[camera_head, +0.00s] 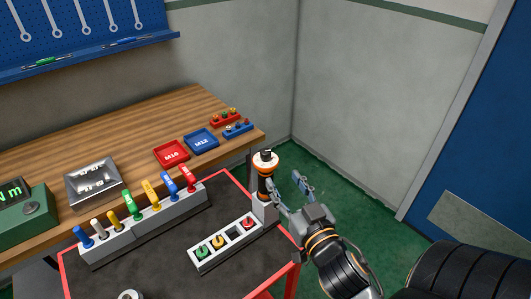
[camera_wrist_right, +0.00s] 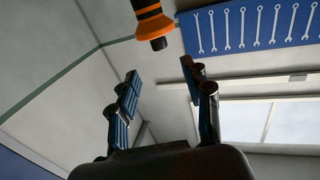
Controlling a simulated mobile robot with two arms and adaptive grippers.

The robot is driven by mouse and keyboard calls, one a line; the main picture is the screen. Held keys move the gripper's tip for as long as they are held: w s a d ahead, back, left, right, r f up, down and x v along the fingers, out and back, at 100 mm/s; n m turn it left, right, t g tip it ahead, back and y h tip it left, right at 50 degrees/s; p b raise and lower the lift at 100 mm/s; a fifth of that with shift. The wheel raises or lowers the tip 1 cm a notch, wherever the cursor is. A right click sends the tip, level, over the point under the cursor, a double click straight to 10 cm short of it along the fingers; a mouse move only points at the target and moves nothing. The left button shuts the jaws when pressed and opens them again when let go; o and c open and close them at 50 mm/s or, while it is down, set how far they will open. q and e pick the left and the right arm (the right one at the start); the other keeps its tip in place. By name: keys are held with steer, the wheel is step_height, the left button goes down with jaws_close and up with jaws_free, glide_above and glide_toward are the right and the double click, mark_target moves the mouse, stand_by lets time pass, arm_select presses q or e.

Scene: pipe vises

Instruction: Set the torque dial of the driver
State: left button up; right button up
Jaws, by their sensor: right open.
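The driver (camera_head: 263,185) stands upright in a grey holder at the right corner of the red-framed cart (camera_head: 229,171). It has a dark body with orange bands and a white and orange collar (camera_head: 265,163) under a black top. Markings on the dial are too small to read. My right gripper (camera_head: 287,184) is open and empty, just right of the driver, with its fingers pointing up toward it. In the right wrist view, the driver (camera_wrist_right: 152,22) shows at the top edge, beyond the open fingertips (camera_wrist_right: 160,72) and apart from them. My left gripper is not in view.
A tray (camera_head: 205,264) with green, yellow and red pieces lies beside the driver. A rack (camera_head: 133,239) of coloured-handled tools stands left of it. The wooden bench (camera_head: 130,142) behind holds red (camera_head: 171,154) and blue (camera_head: 201,141) trays. Walls stand behind; green floor is free at right.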

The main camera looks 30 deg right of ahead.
mark_target(268, 155)
steer(key=p+x, duration=0.3)
steer(key=x, duration=0.8)
steer(key=shift+w+d+p, duration=0.1)
steer(key=shift+w+p, duration=0.2)
steer(key=shift+w, duration=0.15)
jaws_close()
